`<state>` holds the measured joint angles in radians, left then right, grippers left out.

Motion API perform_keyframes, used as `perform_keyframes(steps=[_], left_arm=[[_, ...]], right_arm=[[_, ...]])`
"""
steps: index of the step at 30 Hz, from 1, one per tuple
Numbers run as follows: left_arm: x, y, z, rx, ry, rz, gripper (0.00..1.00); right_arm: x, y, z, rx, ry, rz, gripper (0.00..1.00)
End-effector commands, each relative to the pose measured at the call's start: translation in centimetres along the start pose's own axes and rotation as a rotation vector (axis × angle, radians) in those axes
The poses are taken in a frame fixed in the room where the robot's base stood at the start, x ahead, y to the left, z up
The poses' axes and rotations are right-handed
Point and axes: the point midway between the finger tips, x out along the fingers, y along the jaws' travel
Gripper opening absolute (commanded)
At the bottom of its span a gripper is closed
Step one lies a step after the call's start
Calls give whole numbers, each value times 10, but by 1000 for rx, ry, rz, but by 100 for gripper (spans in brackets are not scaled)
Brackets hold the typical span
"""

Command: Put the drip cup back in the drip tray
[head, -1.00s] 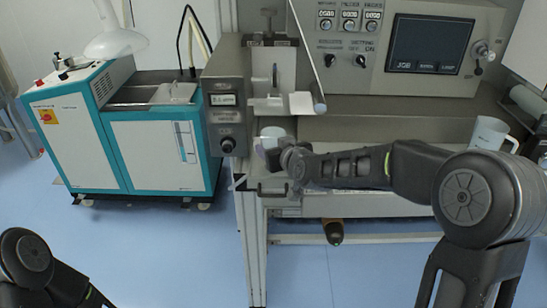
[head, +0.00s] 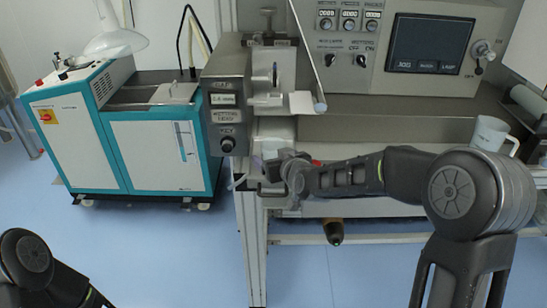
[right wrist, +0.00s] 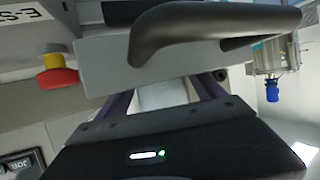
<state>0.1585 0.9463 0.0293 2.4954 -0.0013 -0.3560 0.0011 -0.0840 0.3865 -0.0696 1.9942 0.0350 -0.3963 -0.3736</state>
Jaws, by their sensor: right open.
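My right gripper (head: 276,171) is low in front of the machine's metering unit, below its grey block. In the right wrist view its two dark fingers stand apart (right wrist: 165,92), under a thick dark handle. A plain white surface (right wrist: 163,94) shows between the fingers; it may be the drip cup, but its outline is cut off. In the head view a small pale shape (head: 270,150) shows just above the gripper, partly hidden by it. I cannot make out the drip tray clearly. Only a part of my left arm shows at the lower left; its gripper is out of view.
A white mug (head: 490,133) stands on the bench at the right. A grey control box (head: 226,115) hangs just left of my right gripper. A red and yellow knob (right wrist: 58,72) and the dark handle (right wrist: 205,28) are close to the wrist. A teal-and-white cabinet (head: 155,150) stands at the left.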

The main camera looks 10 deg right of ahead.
Motion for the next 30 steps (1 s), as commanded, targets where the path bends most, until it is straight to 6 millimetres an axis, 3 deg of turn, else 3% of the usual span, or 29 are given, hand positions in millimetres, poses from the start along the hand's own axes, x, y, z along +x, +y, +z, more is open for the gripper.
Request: perform_keyframes(steps=[11, 24, 30], left_arm=[[-1, 0, 0, 0, 0, 0, 31], [4, -2, 0, 0, 0, 0, 31], [2, -1, 0, 0, 0, 0, 31]], right_arm=[[-10, 0, -3, 0, 2, 1, 79], [-92, 0, -3, 0, 3, 0, 79], [-117, 0, -3, -1, 2, 0, 79]])
